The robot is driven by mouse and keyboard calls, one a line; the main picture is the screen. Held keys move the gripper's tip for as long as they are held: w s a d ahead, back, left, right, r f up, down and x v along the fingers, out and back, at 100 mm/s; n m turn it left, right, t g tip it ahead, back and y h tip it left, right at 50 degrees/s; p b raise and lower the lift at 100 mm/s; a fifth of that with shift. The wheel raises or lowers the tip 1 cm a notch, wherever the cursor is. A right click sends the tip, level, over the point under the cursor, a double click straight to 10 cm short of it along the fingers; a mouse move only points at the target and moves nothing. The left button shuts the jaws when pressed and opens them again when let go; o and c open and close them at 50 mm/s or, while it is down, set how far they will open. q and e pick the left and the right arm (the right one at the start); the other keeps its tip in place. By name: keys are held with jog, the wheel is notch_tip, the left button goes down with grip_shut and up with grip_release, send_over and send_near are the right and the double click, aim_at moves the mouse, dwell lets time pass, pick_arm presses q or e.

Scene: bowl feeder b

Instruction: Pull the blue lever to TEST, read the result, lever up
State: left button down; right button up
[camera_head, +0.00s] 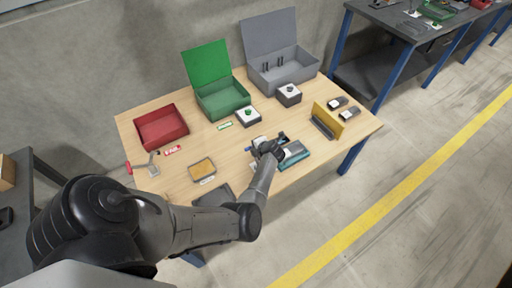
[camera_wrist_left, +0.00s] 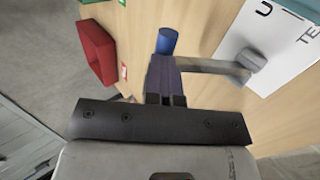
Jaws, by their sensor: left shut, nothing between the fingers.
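The blue lever shows in the left wrist view as a blue knob (camera_wrist_left: 167,42) on a grey arm (camera_wrist_left: 212,66) running to a pivot on a white panel (camera_wrist_left: 268,42). The panel's lettering is cut off at "U" and "TE". The knob lies just beyond my left gripper's fingertips (camera_wrist_left: 164,68). The fingers are shut and overlap the lever arm's knob end in the picture; I cannot tell whether they touch. In the head view my left gripper (camera_head: 270,150) is over the teal test unit (camera_head: 295,154) and partly hides it. No result is readable. My right gripper is out of view.
A red bin (camera_head: 161,127), an open green box (camera_head: 222,98) and an open grey box (camera_head: 283,71) stand along the back. Two block-like units with knobs stand before the boxes. A yellow upright plate (camera_head: 327,119) stands right. A tan-topped tray (camera_head: 202,169) lies left of the gripper.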

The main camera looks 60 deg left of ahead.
pick_arm(q)
jog(key=shift+s+f, duration=0.1)
jog(key=shift+f, duration=0.1)
jog(key=a+r+p+v, duration=0.1)
jog(key=p+v, duration=0.5)
jog(key=v, duration=0.8)
jog(key=shift+r, duration=0.1)
